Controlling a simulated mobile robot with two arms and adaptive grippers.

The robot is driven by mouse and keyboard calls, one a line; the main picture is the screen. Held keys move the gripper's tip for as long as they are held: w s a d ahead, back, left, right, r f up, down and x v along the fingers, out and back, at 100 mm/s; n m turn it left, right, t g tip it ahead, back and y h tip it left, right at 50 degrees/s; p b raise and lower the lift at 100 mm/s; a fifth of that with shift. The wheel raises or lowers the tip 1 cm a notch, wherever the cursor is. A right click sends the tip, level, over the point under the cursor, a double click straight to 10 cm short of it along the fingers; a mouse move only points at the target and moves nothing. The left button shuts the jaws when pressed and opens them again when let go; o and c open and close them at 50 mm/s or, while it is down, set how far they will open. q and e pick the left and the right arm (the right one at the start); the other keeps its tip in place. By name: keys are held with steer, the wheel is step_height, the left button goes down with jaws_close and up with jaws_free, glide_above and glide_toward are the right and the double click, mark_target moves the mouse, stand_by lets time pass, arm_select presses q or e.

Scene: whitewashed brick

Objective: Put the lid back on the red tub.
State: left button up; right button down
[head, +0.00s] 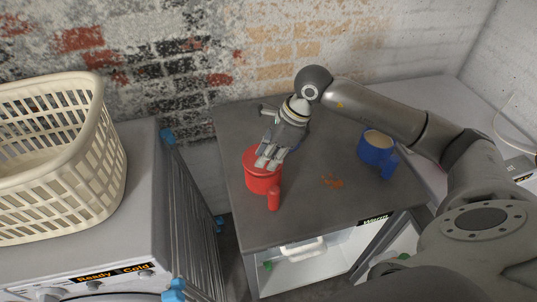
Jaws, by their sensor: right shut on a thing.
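The red tub (257,184) stands upright on the dark grey top, left of its middle, with a red handle-like part at its front. A red lid (253,158) shows at the tub's top, partly covered by my fingers. My right gripper (268,160) reaches down from behind and is shut on the lid. The lid lies on or just above the tub's rim; I cannot tell whether it is fully seated. My left gripper is not in view.
A blue mug (378,151) with pale brown contents stands to the right. A reddish-brown stain (332,182) lies between. A cream laundry basket (70,205) sits on the machine at left, beside a folded rack (192,215). A brick wall closes the back. The top's front is clear.

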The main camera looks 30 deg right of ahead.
steer(key=shift+b, duration=0.3)
stand_by(0.5)
stand_by(0.4)
steer(key=c, duration=1.2)
jaws_free()
steer(key=shift+o, duration=0.6)
steer(key=o, duration=0.4)
steer(key=shift+r+p, duration=1.9)
steer(key=shift+r, duration=1.65)
